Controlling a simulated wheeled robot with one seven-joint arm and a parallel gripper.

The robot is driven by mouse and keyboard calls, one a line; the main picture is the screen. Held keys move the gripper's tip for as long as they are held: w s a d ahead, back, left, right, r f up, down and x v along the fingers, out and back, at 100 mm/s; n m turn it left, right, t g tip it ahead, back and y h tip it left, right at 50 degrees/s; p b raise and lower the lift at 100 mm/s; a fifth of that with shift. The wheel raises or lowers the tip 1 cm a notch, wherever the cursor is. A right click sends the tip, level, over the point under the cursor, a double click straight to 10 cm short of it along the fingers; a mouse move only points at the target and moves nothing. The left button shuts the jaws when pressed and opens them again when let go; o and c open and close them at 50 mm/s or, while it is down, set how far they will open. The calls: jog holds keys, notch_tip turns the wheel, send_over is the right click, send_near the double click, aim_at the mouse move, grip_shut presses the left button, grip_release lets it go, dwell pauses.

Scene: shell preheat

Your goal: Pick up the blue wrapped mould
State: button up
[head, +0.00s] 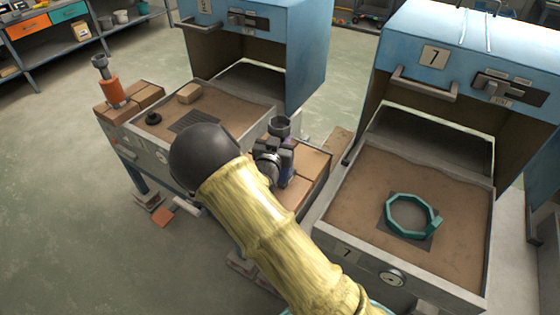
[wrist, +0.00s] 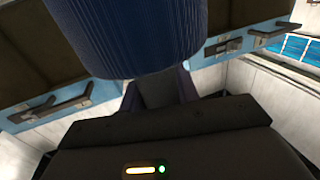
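The blue wrapped mould shows in the wrist view as a dark blue ribbed cylinder (wrist: 140,38), large and close at the top. In the head view its grey cup-like top (head: 280,127) rises just behind my gripper (head: 284,160), above the brick-topped stand between the two kilns. My gripper and arm hide most of its body there. In the wrist view the inner parts of two dark fingers show below the cylinder, apart from each other. The cylinder covers their tips, so I cannot tell whether they press on it.
A blue kiln marked 7 (head: 455,70) stands at right, with a green ring (head: 411,215) on its sand tray. Another blue kiln (head: 290,50) stands behind. An orange wrapped mould (head: 112,92) stands on bricks at left. Open floor lies at lower left.

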grip_shut()
jog(key=shift+r, duration=0.1)
notch_tip(320, 180, up, 10)
jog(key=shift+f, duration=0.1)
dwell(0.4)
dwell(0.4)
